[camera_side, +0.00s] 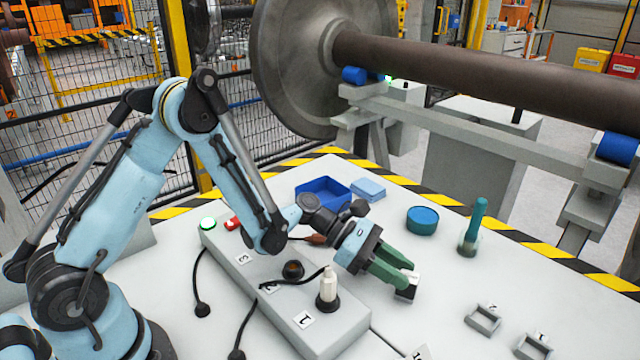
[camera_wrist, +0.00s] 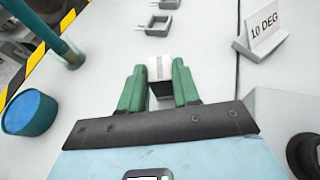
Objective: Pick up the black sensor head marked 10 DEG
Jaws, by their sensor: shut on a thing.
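My gripper (camera_side: 405,277) has green fingers and is shut on a small block (camera_side: 408,290) over the white table, right of the grey console. In the wrist view the block (camera_wrist: 160,68) sits between the two fingertips (camera_wrist: 158,78). It has a white face with a small grey marking and a dark part nearer the palm. I cannot read its marking. In the side view only part of that card (camera_side: 420,352) shows at the bottom edge.
The grey console (camera_side: 345,330) carries a white-topped probe (camera_side: 327,288) at number 1 and cables. Two grey square holders (camera_side: 483,318) (camera_side: 533,346) lie at right. A blue round tub (camera_side: 422,221), a teal-handled brush (camera_side: 473,230) and a blue tray (camera_side: 322,192) stand farther back.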

